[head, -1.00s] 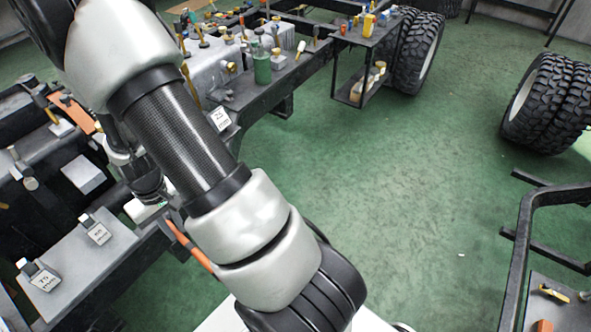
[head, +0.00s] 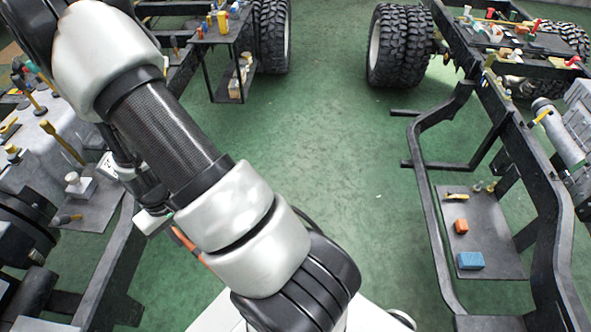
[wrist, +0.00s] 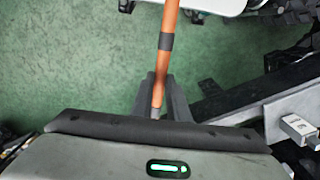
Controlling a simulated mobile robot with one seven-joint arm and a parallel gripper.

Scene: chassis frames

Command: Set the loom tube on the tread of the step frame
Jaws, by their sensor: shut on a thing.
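My gripper (wrist: 160,92) is shut on an orange tube with dark bands (wrist: 169,25), which looks like the loom tube. The tube extends out past the fingers toward the top of the wrist view. In the head view a short orange length of it (head: 186,243) shows beside my arm, which hides the rest and the gripper. A black bent-tube frame (head: 428,205) at the right looks like the step frame. A grey plate (head: 490,225) inside it, perhaps the tread, carries a blue block (head: 470,261), an orange block (head: 461,226) and small fittings.
Open green floor (head: 320,150) lies between the chassis at left and right. Large tyres (head: 400,45) stand at the back. A black shelf stand (head: 228,85) holds small items at the back left. A cluttered chassis rail (head: 125,235) is close on the left.

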